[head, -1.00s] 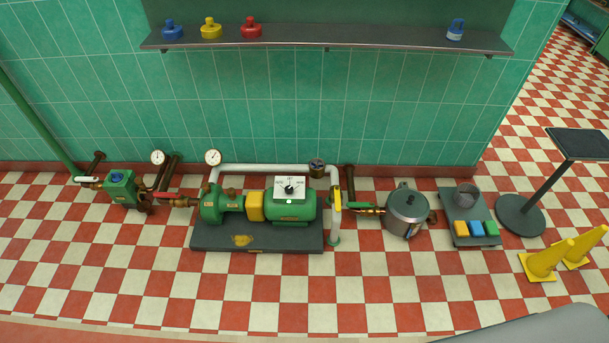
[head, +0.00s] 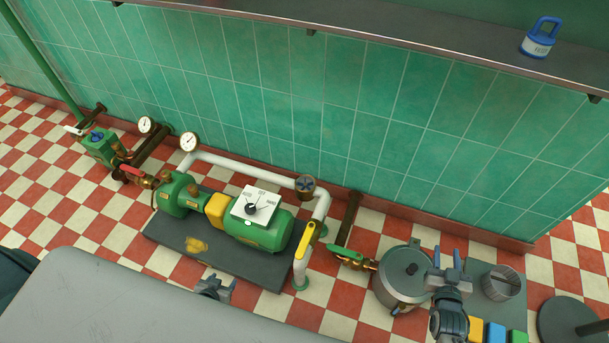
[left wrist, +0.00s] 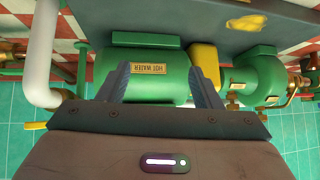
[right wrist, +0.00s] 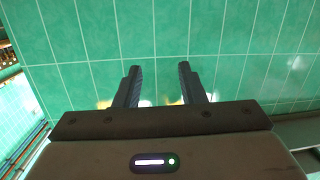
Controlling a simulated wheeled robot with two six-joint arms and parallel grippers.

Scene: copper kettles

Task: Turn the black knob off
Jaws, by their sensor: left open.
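A black knob (head: 251,208) sits on the white box (head: 258,203) on top of the green motor (head: 265,232), marked AUTO, OFF and HAND. I cannot tell which mark its pointer is at. My left gripper (head: 216,284) is low in the head view, in front of the pump base and apart from the knob. In the left wrist view its open, empty fingers (left wrist: 161,85) are in front of the motor with the HOT WATER plate (left wrist: 155,69); the knob does not show there. My right gripper (head: 448,264) is open and empty near the steel pot; its fingers (right wrist: 158,72) face green tiles.
A white pipe (head: 240,168) with a yellow-handled valve (head: 306,238) and dark wheel (head: 306,184) runs behind and right of the motor. A steel pot (head: 398,275) stands further right. A shelf (head: 400,38) juts from the wall above. A grey surface (head: 130,300) fills the lower left.

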